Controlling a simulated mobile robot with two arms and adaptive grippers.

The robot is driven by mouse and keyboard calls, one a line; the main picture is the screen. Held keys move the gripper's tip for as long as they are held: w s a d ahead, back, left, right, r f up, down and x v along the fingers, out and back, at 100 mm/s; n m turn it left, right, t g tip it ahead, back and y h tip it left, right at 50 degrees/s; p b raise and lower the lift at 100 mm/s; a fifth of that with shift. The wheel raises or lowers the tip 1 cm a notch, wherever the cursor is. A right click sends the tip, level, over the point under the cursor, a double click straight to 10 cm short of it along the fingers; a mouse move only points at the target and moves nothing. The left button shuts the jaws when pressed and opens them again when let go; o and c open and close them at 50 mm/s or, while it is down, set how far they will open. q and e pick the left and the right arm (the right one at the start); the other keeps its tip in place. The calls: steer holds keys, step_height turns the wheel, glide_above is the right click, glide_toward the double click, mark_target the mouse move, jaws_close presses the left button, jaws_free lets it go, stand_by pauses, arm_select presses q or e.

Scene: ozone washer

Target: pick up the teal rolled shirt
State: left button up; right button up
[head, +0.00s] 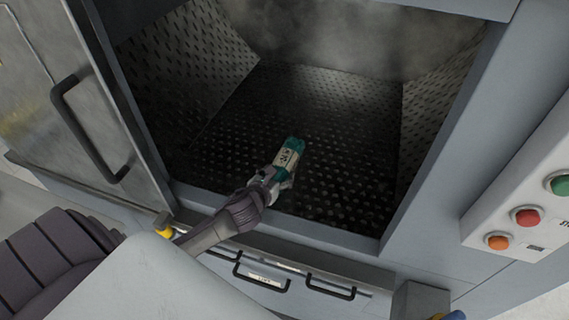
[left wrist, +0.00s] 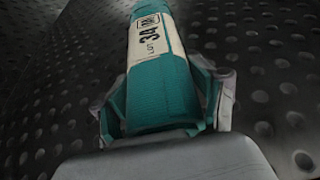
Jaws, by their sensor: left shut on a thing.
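The teal rolled shirt (head: 292,147) has a white label band with dark print and is inside the washer's dark chamber. My left gripper (head: 277,178) is shut on its near end. In the left wrist view the shirt (left wrist: 155,60) runs away from the gripper (left wrist: 165,110), with a finger on each side of it. The label there reads "LOT 34". I cannot tell whether the shirt touches the perforated floor or is just above it. My right gripper is not in view.
The chamber's perforated floor (head: 340,150) is otherwise bare, with haze at the back. The opened door (head: 70,90) with its handle stands at the left. A panel with green, red and orange buttons (head: 526,217) is at the right. The front sill (head: 300,232) lies below my arm.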

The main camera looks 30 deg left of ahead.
arm_select(q)
steer(key=shift+c, duration=0.7)
